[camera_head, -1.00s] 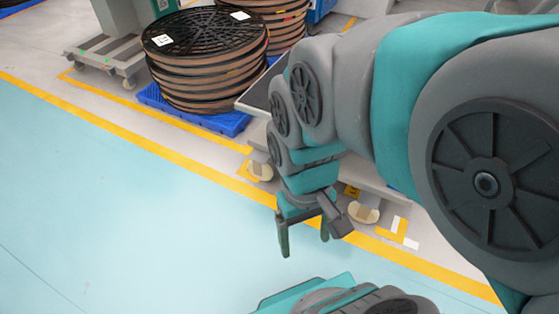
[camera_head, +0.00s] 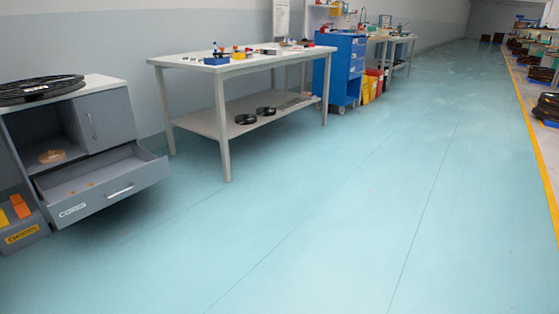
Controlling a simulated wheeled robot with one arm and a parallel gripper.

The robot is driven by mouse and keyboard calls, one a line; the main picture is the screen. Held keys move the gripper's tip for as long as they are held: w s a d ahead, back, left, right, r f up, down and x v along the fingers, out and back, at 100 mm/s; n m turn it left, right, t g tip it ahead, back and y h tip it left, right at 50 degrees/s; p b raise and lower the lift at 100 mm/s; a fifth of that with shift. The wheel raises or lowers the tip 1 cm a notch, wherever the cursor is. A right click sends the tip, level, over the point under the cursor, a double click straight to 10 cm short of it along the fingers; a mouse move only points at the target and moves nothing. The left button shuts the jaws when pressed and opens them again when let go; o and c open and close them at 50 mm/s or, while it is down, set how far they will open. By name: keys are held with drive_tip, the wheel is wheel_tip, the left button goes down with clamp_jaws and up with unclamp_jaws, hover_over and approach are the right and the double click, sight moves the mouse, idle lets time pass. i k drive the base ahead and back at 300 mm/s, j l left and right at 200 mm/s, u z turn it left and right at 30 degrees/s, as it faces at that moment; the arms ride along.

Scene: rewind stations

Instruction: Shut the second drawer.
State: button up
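A grey cabinet (camera_head: 105,80) stands against the wall at the left of the head view. Its lower drawer (camera_head: 115,193), with a bar handle and a white label that seems to read CORES, is pulled out. A few small things lie inside it, too small to make out. Above it at the right is a shut grey panel (camera_head: 107,120) with an upright handle. Whether the open drawer is the second one I cannot tell. My gripper is not in view.
A grey bin (camera_head: 28,231) with orange pieces sits on the floor left of the drawer. A workbench (camera_head: 180,60) stands right of the cabinet, then a blue cart (camera_head: 340,70). A black reel (camera_head: 40,88) lies on the cabinet. The floor in front is clear.

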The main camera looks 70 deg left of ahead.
sight(104, 178)
drive_tip(key=u, duration=3.35)
drive_tip(key=i+j+z, duration=0.15)
drive_tip(key=i+j, duration=0.35)
drive_tip(key=i+j+z, duration=0.15)
drive_tip(key=i+j, duration=0.45)
drive_tip(key=i+j+z, duration=0.15)
drive_tip(key=i+j, duration=0.45)
drive_tip(key=i+j+z, duration=0.15)
drive_tip(key=i+j, duration=0.35)
drive_tip(key=j, duration=0.2)
